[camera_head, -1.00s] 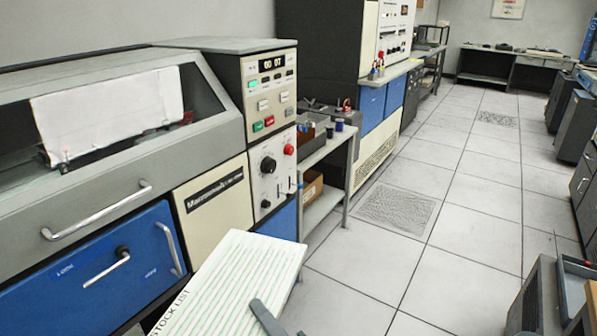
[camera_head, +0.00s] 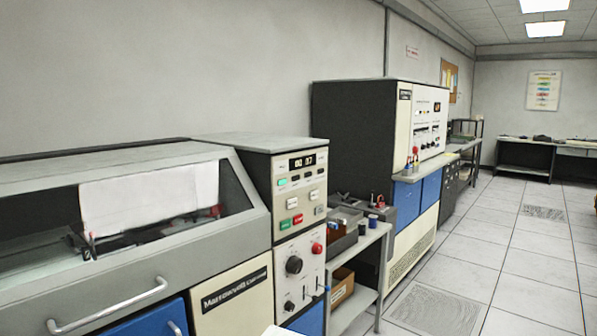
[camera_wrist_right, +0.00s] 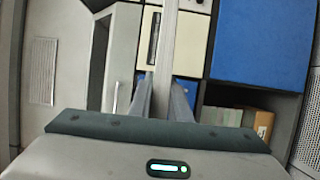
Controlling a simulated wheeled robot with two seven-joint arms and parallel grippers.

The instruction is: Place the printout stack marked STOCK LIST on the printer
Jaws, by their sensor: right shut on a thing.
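The printer (camera_head: 215,248) is the long grey machine at the left of the head view, with a flat grey top, a sloped window and a chrome handle. White paper (camera_head: 150,190) shows behind its window. The printout stack (camera_head: 280,331) shows only as a small pale corner at the bottom edge of the head view. In the right wrist view, my right gripper (camera_wrist_right: 167,100) is shut on the stack (camera_wrist_right: 168,45), seen nearly edge-on as a pale strip. Its STOCK LIST marking is not visible now. My left gripper is not in view.
A control panel (camera_head: 300,195) with buttons and knobs stands at the printer's right end. Beyond it are a small shelf table (camera_head: 370,245) with a bin and a cardboard box, and a tall cabinet (camera_head: 350,140). Open tiled floor (camera_head: 500,270) lies to the right.

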